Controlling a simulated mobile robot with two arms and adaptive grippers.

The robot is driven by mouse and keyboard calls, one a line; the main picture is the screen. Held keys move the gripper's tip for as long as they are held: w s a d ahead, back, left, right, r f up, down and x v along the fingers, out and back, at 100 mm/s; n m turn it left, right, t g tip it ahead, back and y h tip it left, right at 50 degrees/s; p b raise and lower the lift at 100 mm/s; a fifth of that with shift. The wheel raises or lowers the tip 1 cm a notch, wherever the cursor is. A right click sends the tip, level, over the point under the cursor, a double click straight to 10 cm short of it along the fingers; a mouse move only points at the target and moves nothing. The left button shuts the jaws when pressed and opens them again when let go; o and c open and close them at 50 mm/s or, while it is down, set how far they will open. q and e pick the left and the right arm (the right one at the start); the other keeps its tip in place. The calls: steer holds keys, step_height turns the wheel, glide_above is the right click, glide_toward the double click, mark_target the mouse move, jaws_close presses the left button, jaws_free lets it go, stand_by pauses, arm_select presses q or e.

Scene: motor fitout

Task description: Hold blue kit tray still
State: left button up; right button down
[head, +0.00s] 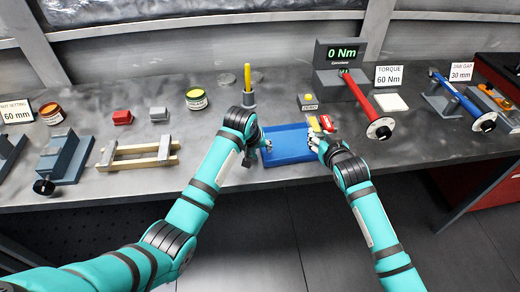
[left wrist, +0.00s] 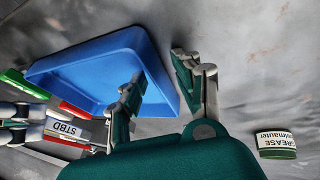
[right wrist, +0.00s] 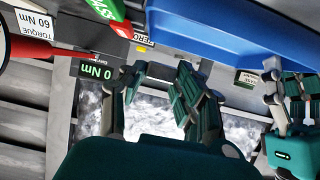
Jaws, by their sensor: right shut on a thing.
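The blue kit tray (head: 288,150) lies flat at the front of the bench. It also shows in the left wrist view (left wrist: 85,75) and along the top of the right wrist view (right wrist: 230,32). My left gripper (head: 264,144) is at the tray's left end. In the left wrist view its fingers (left wrist: 158,72) are apart, one over the tray's inside and one outside, with the wall between. My right gripper (head: 318,143) is at the tray's right end. In the left wrist view it is closed at a red part with a white STBD label (left wrist: 65,128); its hold is partly hidden.
A green piece (right wrist: 100,10) is close to my right gripper. The torque tester (head: 340,60) with its red handle stands behind on the right. A cup with a yellow-handled tool (head: 248,80) stands behind my left gripper. A wooden frame (head: 140,155) lies to the left.

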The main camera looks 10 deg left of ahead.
steer(key=shift+r, duration=0.1)
arm_select(q)
steer(key=v, duration=1.2)
